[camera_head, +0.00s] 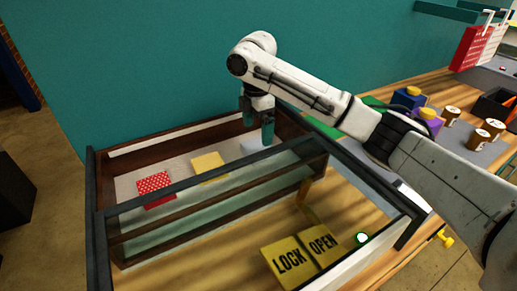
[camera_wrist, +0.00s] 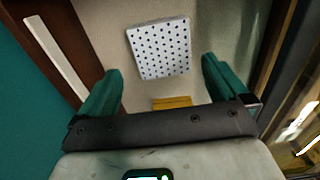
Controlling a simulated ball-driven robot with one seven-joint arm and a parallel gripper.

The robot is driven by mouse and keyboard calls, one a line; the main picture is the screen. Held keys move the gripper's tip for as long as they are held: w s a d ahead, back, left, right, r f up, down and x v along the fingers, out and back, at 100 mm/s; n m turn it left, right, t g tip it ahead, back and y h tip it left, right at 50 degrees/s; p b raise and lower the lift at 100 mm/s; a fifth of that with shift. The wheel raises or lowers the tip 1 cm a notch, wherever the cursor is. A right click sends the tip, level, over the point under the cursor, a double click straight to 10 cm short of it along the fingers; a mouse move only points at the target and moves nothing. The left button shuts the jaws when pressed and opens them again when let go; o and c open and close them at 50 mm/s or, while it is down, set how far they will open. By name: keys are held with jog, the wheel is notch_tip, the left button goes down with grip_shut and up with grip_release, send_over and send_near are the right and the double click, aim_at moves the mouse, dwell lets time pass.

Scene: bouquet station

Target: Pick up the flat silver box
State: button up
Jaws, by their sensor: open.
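A flat pale silver-white box with dark dots (camera_wrist: 161,48) lies on the floor of the drawer-like case; in the head view its pale top (camera_head: 257,146) shows partly, behind my gripper. My gripper (camera_head: 258,122) is over the right back part of the case, above this box, with its teal fingers apart and nothing between them. In the wrist view the box lies ahead of the open fingers, slightly tilted, with bare floor around it. Whether the fingers touch it cannot be told.
A yellow box (camera_head: 209,166) and a red dotted box (camera_head: 156,189) lie to the left inside the case. Dark wooden walls (camera_head: 180,133) and a glass-like front panel surround them. Yellow LOCK (camera_head: 289,262) and OPEN (camera_head: 320,244) signs stand in front. A teal wall (camera_head: 130,60) is behind.

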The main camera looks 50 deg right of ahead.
aim_at(258, 146)
jog(key=shift+s+f+p, duration=0.15)
jog(key=shift+f+p, duration=0.25)
jog(key=shift+f, duration=2.3)
jog(key=shift+c, duration=0.3)
jog(key=c, duration=0.9)
